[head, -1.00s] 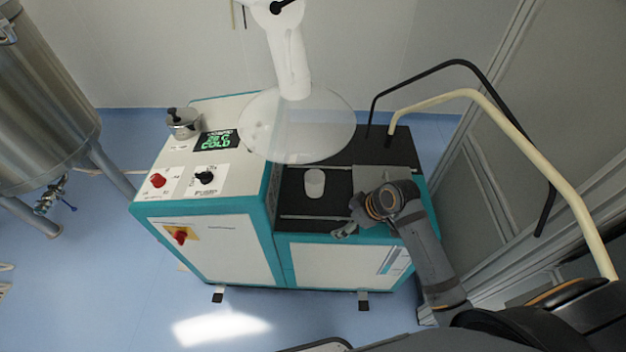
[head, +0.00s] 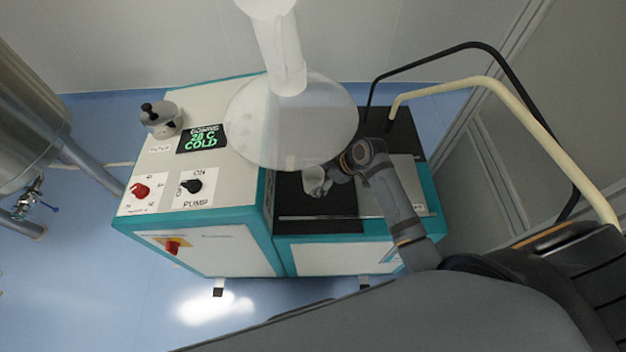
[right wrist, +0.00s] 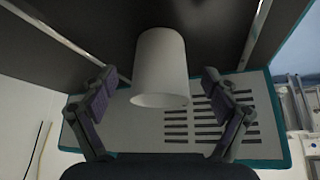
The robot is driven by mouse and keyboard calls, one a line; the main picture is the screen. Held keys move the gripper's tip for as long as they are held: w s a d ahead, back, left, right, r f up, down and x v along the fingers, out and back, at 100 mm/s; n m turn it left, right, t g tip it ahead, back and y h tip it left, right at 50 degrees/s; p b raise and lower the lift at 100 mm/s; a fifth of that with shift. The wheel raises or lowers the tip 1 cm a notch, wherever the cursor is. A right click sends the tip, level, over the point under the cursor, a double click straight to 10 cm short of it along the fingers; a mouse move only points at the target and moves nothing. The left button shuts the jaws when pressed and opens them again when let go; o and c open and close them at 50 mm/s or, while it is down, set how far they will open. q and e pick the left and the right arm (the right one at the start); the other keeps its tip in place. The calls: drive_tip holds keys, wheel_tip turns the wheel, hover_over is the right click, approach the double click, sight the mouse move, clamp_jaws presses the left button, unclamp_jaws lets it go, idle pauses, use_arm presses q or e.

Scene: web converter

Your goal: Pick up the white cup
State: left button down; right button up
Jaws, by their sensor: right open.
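The white cup (head: 314,180) stands on the dark top of the teal and white machine in the head view, below the clear round disc. My right gripper (head: 328,181) is at the cup's right side, and its fingers partly overlap the cup there. In the right wrist view the cup (right wrist: 160,70) lies between the two open fingers of my right gripper (right wrist: 160,100). A gap shows on each side, so neither finger appears to touch it. My left gripper is not in view.
The clear disc (head: 290,120) on a white arm (head: 280,50) hangs close above the cup. A control panel with a red knob (head: 140,191) and a metal pot (head: 161,118) is at left. Black (head: 440,50) and cream (head: 480,82) bent tubes rise at right.

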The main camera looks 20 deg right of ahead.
sight(314, 177)
drive_tip(key=shift+x, duration=1.1)
drive_tip(key=shift+w+a+f, duration=0.1)
drive_tip(key=shift+a+f, duration=0.05)
drive_tip(key=shift+f, duration=0.05)
drive_tip(key=shift+c, duration=1)
drive_tip(key=c, duration=0.5)
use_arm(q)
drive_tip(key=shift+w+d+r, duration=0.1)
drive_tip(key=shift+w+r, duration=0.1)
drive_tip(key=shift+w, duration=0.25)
use_arm(e)
drive_tip(key=c, duration=0.5)
drive_tip(key=shift+o, duration=0.2)
